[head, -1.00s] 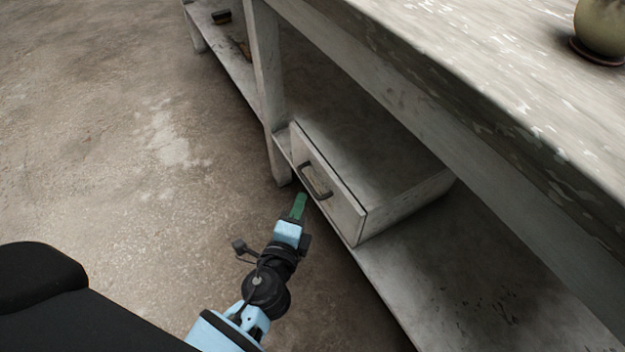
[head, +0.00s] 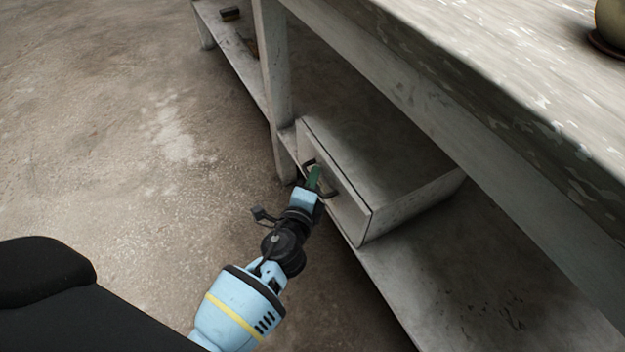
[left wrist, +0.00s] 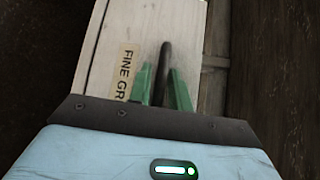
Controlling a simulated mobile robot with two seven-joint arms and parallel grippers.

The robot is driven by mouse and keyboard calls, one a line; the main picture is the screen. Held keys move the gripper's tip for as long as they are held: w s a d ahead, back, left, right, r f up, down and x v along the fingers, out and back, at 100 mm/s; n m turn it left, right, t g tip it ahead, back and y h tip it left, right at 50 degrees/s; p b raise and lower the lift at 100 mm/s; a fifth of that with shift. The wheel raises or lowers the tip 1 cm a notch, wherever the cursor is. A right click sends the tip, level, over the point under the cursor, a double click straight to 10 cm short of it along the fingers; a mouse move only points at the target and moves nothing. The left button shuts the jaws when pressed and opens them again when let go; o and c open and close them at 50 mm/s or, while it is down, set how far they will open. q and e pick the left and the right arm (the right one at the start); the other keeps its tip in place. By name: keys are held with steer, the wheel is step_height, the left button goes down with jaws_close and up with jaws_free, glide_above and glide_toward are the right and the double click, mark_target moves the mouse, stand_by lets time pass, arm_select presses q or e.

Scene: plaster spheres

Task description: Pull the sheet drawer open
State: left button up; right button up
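The drawer (head: 348,211) is a pale, worn wooden front on a box on the lower shelf, and it looks shut. Its dark bar handle (head: 329,193) also shows in the left wrist view (left wrist: 165,58). A label (left wrist: 124,70) on the front reads "FINE GR", the rest hidden by my gripper. My left gripper (head: 315,177) is at the handle. In the left wrist view its green fingers (left wrist: 161,84) stand on either side of the handle, apart, with a narrow gap showing. My right gripper is not in view.
The box (head: 410,205) sits on the low shelf (head: 400,292) under a worn bench top (head: 480,75). A bench leg (head: 275,90) stands just left of the drawer. A pot (head: 612,25) is on the bench top. The concrete floor (head: 130,190) in front is clear.

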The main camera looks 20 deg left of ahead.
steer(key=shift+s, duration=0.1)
arm_select(q)
jaws_close()
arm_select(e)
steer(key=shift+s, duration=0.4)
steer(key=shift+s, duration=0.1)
arm_select(q)
steer(key=s+a, duration=1.2)
steer(key=s, duration=0.3)
steer(key=shift+s, duration=0.35)
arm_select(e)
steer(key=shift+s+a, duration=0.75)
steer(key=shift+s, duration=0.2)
